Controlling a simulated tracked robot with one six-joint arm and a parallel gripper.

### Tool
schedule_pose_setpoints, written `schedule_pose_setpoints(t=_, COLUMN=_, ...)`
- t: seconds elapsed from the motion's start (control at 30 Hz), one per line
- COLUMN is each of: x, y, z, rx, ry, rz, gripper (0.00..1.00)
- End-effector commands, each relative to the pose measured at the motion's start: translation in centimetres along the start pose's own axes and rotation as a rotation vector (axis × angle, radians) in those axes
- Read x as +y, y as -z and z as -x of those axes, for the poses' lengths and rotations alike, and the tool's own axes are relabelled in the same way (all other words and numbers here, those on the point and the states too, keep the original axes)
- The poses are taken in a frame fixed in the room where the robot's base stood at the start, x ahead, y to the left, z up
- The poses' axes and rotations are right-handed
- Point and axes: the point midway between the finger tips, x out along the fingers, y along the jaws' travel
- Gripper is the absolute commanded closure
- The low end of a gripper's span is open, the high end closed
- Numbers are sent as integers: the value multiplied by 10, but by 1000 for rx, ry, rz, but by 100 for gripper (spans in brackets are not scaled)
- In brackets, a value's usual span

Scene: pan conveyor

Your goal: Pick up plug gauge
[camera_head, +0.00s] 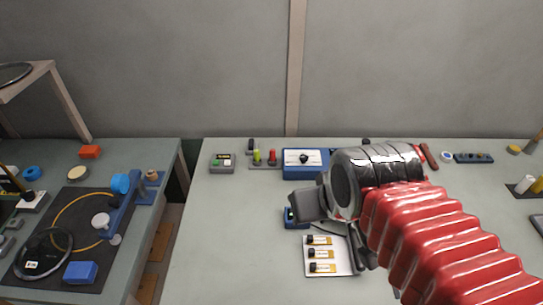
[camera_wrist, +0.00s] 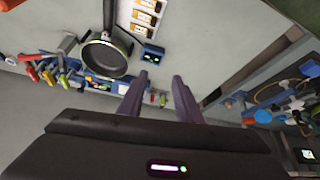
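Two small upright pieces, one yellow-green (camera_head: 257,157) and one red (camera_head: 273,158), stand on a low grey base near the back of the table. They look like the plug gauge, but I cannot tell for sure. In the wrist view they show small (camera_wrist: 155,97) between my two fingers, farther off. My gripper (camera_wrist: 161,79) is open, with its two fingers apart and nothing between them. In the head view my gripper is over the middle of the table, nearer than the pieces, and its fingertips are hard to make out.
A blue box (camera_head: 305,162) stands right of the pieces, and a grey box (camera_head: 222,162) left. A small blue device (camera_head: 296,218) and a white board (camera_head: 330,268) lie in front. A round pan (camera_wrist: 104,57) shows in the wrist view. The table's left front is clear.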

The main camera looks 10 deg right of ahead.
Motion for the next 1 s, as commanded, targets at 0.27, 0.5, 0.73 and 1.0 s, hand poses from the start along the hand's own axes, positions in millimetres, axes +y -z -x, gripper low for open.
schedule_pose_setpoints(t=0.27, x=0, y=2, z=1, rx=-1, ry=0, rz=-11, gripper=61)
schedule_pose_setpoints(t=0.5, x=-2, y=24, z=2, rx=-24, ry=0, rz=-150, gripper=61)
schedule_pose_setpoints(t=0.73, x=-2, y=63, z=-1, rx=-61, ry=-4, rz=-399, gripper=61)
schedule_pose_setpoints(t=1.0, x=-2, y=108, z=-12, rx=-105, ry=-21, rz=-699, gripper=61)
